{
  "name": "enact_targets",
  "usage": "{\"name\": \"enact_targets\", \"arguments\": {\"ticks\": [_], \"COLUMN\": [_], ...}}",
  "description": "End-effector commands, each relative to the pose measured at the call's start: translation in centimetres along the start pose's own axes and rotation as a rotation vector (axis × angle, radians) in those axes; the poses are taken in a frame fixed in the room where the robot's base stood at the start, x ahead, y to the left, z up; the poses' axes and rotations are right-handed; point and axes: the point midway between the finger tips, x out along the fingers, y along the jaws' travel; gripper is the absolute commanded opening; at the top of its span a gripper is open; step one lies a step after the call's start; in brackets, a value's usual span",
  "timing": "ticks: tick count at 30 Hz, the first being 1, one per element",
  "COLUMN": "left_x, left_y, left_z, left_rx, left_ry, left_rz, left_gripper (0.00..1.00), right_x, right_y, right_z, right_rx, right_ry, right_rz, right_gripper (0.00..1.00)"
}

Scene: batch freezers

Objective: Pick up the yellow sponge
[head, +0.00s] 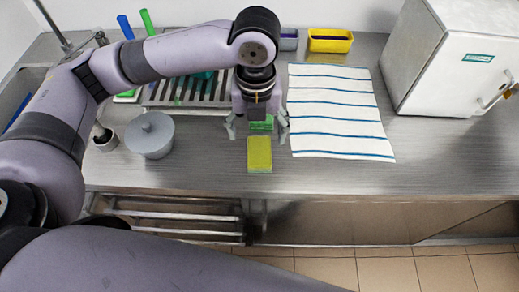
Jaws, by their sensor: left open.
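The yellow sponge (259,154) lies on the steel counter near its front edge, to the left of the striped towel. My left gripper (258,132) points down just behind the sponge, with its fingers spread and open. A green sponge (261,125) shows between the fingers; I cannot tell whether they touch it. The yellow sponge lies in front of the fingers, outside them. My right gripper is not in view; one of my arm links crosses the bottom of the picture.
A white towel with blue stripes (335,110) lies right of the gripper. A white freezer (440,60) stands at the right. A drying rack (190,92) and a yellow container (330,41) are behind. The front right counter is clear.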

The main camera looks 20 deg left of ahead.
Motion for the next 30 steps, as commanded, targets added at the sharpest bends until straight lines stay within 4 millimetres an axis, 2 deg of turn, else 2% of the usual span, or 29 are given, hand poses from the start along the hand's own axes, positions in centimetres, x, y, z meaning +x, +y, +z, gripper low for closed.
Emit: {"name": "enact_targets", "arguments": {"ticks": [2,5,9,12,15,20,24,30], "left_x": [1.8,3.9,5.8,6.5,7.0,9.2,11.2,11.9], "left_y": [0.1,0.1,0.0,-0.1,-0.1,-0.3,-0.4,-0.4], "left_z": [-0.1,-0.1,0.0,0.1,0.1,0.2,0.3,0.4], "left_rx": [-0.003,-0.003,-0.004,-0.003,-0.002,-0.004,-0.003,-0.002], "left_ry": [0.005,0.004,0.001,0.0,0.0,0.003,0.002,-0.002], "left_rz": [0.003,0.002,0.001,-0.001,0.0,0.002,0.0,-0.002], "left_gripper": [0.75,0.75,0.75,0.75,0.75,0.75,0.75,0.75], "right_x": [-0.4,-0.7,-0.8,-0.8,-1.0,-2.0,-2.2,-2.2], "right_y": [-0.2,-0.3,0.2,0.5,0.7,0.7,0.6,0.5], "right_z": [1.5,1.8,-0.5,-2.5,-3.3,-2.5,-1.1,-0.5], "right_rx": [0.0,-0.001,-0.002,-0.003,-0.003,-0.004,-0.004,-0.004], "right_ry": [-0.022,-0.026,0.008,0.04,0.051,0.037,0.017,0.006], "right_rz": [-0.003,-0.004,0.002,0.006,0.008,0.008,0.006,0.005], "right_gripper": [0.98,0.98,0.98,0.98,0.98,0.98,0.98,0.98]}}
